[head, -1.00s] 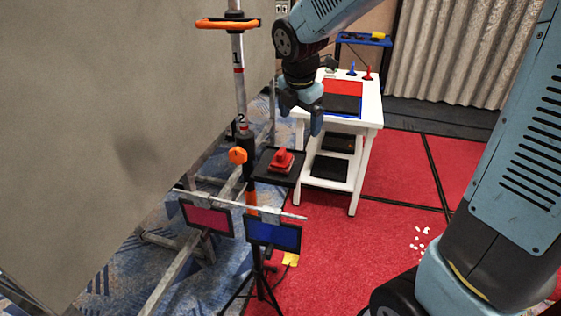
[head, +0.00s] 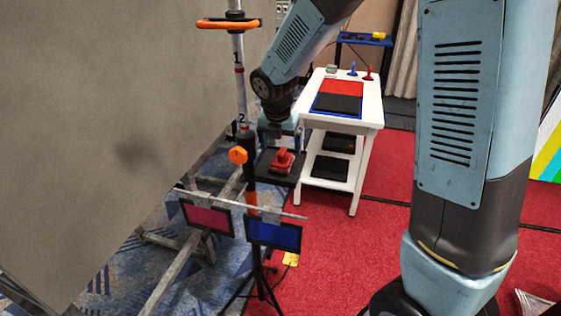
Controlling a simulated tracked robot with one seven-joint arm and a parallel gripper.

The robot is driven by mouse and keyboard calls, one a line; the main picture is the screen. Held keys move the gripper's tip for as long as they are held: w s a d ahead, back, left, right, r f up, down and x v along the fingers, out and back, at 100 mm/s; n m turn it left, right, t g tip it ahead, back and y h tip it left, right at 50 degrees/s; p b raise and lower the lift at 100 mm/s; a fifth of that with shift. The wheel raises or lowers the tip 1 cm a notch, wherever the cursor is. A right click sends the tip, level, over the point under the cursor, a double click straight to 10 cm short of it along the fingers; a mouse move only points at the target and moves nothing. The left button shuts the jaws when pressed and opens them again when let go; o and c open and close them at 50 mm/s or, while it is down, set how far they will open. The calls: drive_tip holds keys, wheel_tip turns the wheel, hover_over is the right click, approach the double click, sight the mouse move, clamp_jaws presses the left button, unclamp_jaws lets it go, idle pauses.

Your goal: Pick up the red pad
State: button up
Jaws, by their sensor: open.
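The red pad (head: 280,163), a small red block with a raised grip, sits on a small black tray (head: 292,180) fixed at the side of the pole. My gripper (head: 279,141) is open and points down just above the red pad. Its fingers are partly hard to make out against the dark tray, and I see no contact with the pad. A flat red panel (head: 342,89) also lies on the white table behind.
The pole (head: 240,80) with an orange ring handle (head: 228,23) stands close left of the tray. A crossbar below carries a pinkish-red panel (head: 207,218) and a blue panel (head: 273,235). The white table (head: 367,117) stands just behind right. A grey wall fills the left.

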sight(282, 150)
drive_tip(key=shift+x, duration=2.8)
drive_tip(key=shift+c, duration=0.4)
drive_tip(key=c, duration=1.1)
